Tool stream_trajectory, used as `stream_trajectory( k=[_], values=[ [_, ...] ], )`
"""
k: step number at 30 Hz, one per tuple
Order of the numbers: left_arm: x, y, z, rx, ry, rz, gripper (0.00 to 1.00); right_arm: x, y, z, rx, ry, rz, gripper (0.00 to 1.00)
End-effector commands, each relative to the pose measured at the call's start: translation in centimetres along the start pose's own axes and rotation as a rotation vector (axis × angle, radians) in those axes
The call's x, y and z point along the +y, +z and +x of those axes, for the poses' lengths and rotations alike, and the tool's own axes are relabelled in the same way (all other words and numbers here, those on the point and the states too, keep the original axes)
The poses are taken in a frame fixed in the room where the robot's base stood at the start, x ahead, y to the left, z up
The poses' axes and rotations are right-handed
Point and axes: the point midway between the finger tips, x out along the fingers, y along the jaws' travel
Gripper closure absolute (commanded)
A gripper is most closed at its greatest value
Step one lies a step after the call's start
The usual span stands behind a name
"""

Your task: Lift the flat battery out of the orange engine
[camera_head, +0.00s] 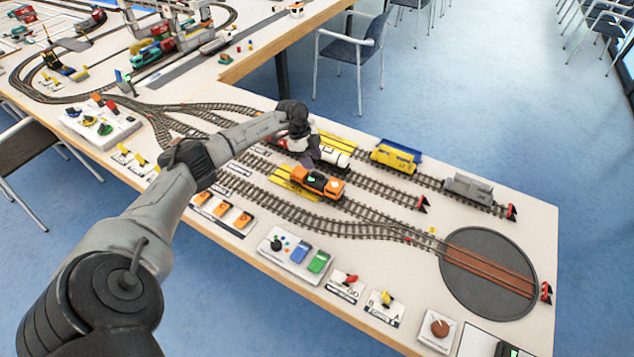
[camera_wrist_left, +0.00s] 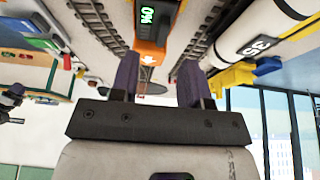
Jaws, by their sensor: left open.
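The orange engine (camera_head: 329,189) stands on the track below my left gripper in the head view. It also shows at the top of the left wrist view (camera_wrist_left: 149,52). The flat battery (camera_wrist_left: 160,12) is a dark block in the engine's top, with a green 0% display; in the head view only its small green mark (camera_head: 311,179) is clear. My left gripper (camera_head: 305,161) is above and slightly behind the engine. In the left wrist view its two purple-grey fingers (camera_wrist_left: 160,68) are apart with nothing between them, and the engine lies beyond them. My right gripper is not in view.
A white tank wagon (camera_head: 334,156) stands on the track behind the engine; it is close to the fingers in the wrist view. A yellow wagon (camera_head: 394,157) and a grey wagon (camera_head: 468,187) stand further right. A turntable (camera_head: 470,290) and control panels (camera_head: 290,256) lie in front.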

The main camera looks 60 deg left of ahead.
Motion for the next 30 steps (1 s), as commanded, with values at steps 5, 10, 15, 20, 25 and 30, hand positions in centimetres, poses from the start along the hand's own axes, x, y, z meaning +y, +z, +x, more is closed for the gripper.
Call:
stream_trajectory(
  k=[5, 10, 15, 20, 25, 30],
  values=[
    [0.0, 0.0, 1.0, 0.002, 0.000, 0.000, 0.57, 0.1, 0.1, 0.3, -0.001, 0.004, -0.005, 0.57],
    [-0.1, 0.1, 3.2, 0.002, 0.001, 0.000, 0.57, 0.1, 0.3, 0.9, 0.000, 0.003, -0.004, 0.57],
    [-0.1, 0.1, 5.0, 0.001, 0.001, 0.001, 0.57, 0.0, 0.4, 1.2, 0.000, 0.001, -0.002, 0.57],
    [-0.2, 0.1, 5.2, 0.000, 0.000, 0.001, 0.57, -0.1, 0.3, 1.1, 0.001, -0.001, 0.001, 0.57],
    [-0.2, 0.1, 5.2, 0.000, 0.000, 0.001, 0.65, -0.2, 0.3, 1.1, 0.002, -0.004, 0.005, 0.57],
    [-0.2, 0.1, 5.2, 0.000, 0.000, 0.001, 0.81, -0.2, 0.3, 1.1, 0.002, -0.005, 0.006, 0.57]
  ],
)
